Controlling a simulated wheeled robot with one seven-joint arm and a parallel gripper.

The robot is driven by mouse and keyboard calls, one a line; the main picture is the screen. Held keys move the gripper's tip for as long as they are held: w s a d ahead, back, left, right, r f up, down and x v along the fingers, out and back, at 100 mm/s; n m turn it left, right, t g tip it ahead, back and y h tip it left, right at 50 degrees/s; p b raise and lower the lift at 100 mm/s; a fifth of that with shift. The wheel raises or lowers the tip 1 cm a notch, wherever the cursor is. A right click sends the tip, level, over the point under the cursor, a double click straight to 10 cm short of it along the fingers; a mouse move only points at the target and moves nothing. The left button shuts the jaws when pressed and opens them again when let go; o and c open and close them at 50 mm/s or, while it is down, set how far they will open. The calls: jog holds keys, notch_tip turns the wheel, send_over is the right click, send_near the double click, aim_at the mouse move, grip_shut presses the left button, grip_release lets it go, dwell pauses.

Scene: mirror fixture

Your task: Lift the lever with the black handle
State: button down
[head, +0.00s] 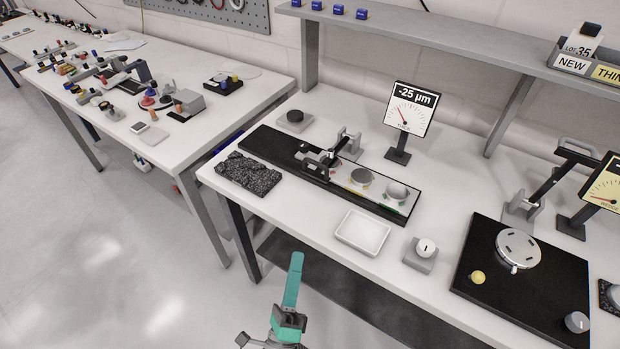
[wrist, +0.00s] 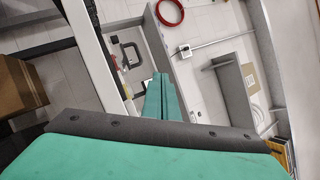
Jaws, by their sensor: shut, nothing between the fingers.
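A small clamp mechanism (head: 318,160) with dark lever parts and a black knob stands on a long black base plate (head: 262,143) in the head view. A second raised lever (head: 547,187), with a dark bar and grey loop-like end, stands at the right behind the black square plate. I cannot tell for sure which is the black-handled lever. My teal gripper (head: 296,260) is shut and empty, in front of the bench and well apart from both. Its fingers also show in the wrist view (wrist: 161,84); no lever is clear there.
A white tray (head: 362,232), a small grey block with a dial (head: 421,254) and a dark textured pad (head: 248,174) lie near the bench's front edge. A gauge display (head: 411,108) reading -25 µm stands behind. Open floor (head: 150,260) lies left of my gripper.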

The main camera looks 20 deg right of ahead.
jog(key=w+m+g+h, duration=0.1)
jog(key=w+m+g, duration=0.1)
jog(key=w+m, duration=0.3)
jog(key=w+d+r+m+g+h, duration=0.1)
jog(key=w+m+g, duration=0.2)
jog(key=w+m, duration=0.2)
jog(key=w+d+m+g+h, duration=0.1)
jog(key=w+m+g+h, duration=0.1)
jog(key=w+m, duration=0.3)
jog(key=shift+w+d+r+m, duration=0.1)
jog(key=shift+w+r+m, duration=0.1)
jog(key=shift+m, duration=0.6)
jog(key=shift+w+d+r+m, duration=0.1)
jog(key=shift+w+m, duration=0.1)
jog(key=shift+m, duration=0.6)
jog(key=shift+w+d+g, duration=0.15)
jog(key=shift+d+g, duration=0.1)
jog(key=shift+g, duration=0.05)
jog(key=x, duration=0.9)
jog(key=shift+w+d, duration=0.1)
jog(key=shift+d, duration=0.25)
jog(key=shift+r, duration=0.1)
